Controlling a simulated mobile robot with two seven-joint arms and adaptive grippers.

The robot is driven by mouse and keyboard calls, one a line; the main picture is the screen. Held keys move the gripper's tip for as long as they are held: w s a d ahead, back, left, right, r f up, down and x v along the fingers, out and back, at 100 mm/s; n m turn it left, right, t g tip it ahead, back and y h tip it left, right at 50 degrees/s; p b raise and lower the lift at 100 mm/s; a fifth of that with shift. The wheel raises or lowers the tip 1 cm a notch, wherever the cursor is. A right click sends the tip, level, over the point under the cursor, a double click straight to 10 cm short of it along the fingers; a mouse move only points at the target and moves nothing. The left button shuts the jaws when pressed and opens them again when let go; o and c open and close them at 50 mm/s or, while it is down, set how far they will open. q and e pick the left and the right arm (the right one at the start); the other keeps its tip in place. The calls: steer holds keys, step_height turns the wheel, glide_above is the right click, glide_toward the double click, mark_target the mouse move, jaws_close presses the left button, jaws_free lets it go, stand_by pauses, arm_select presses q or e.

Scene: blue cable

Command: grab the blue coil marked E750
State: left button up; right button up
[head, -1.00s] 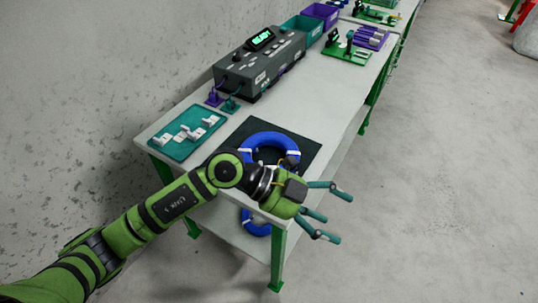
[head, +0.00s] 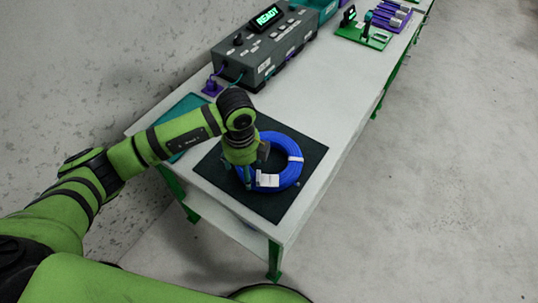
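A blue cable coil (head: 291,172) lies flat on a black mat (head: 308,150) near the front end of the bench. It has a white band at its upper right and a white tag (head: 267,180) at its lower side; the writing is too small to read. My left gripper (head: 246,180) points down over the coil's left side, with the visible fingers at or beside the ring. The wrist hides part of the coil, and I cannot tell whether the fingers close on it. My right gripper is out of view.
A grey device (head: 265,45) with a green READY display stands at the back of the bench (head: 335,100). A teal tray (head: 182,112) lies behind my arm. Green and purple fixtures (head: 375,24) stand farther along. The bench's right side is clear.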

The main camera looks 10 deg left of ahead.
arm_select(q)
step_height(320, 180, down, 3)
steer(key=shift+d+r, duration=0.1)
steer(key=shift+r, duration=0.1)
steer(key=shift+f, duration=0.45)
steer(key=shift+c, duration=0.5)
steer(key=c, duration=1.3)
jaws_close()
steer(key=shift+w+r, duration=0.15)
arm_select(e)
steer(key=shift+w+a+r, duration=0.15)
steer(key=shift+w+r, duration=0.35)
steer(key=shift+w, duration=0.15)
